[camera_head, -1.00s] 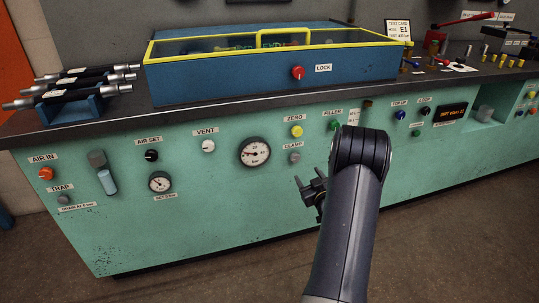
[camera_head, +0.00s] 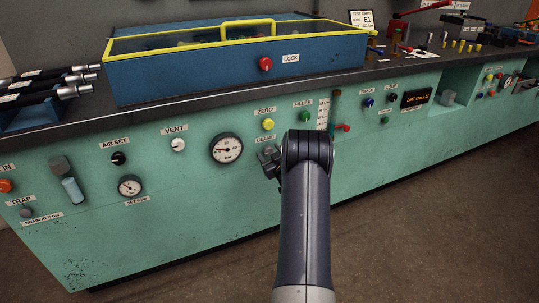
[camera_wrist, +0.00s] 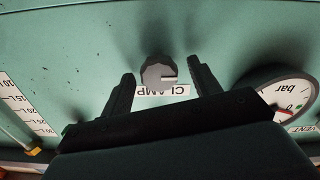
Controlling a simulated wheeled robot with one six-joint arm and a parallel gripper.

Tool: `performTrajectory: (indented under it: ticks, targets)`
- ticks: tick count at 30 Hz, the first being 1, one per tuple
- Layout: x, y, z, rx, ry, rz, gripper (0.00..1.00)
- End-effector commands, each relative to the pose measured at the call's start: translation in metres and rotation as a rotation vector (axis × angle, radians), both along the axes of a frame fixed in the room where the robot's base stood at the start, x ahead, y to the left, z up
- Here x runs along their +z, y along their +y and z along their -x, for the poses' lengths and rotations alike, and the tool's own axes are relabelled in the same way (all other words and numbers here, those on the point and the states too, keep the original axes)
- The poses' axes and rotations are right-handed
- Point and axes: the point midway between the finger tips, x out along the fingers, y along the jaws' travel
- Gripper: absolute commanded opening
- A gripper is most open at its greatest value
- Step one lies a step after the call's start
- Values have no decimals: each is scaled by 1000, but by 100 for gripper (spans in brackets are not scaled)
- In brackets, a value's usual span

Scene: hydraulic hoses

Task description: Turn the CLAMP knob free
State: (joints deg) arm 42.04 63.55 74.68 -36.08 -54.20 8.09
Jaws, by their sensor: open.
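The CLAMP knob is a small grey round knob (camera_wrist: 159,72) on the green panel, with a light pointer line toward the right in the wrist view. Its CLAMP label (camera_wrist: 162,91) appears upside down there, and also shows in the head view (camera_head: 266,139). My gripper (camera_wrist: 160,76) is open, one finger on each side of the knob, with a gap on both sides. In the head view my gripper (camera_head: 268,163) is at the panel just below the label and hides the knob. Whether the fingertips reach past the knob's face is unclear.
The bar gauge (camera_head: 226,149) is left of my gripper and the yellow ZERO knob (camera_head: 268,124) just above. The green FILLER knob (camera_head: 305,116) and a sight tube (camera_head: 334,108) are to the right. The panel below is clear.

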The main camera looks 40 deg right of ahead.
Motion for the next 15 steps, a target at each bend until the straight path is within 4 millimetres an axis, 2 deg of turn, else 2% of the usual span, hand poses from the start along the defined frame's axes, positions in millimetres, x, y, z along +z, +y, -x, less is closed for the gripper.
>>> performTrajectory:
  ticks: [8, 15]
  targets:
    - [0, 0, -2, 0, 0, 0, 59]
    - [0, 0, -2, 0, 0, 0, 41]
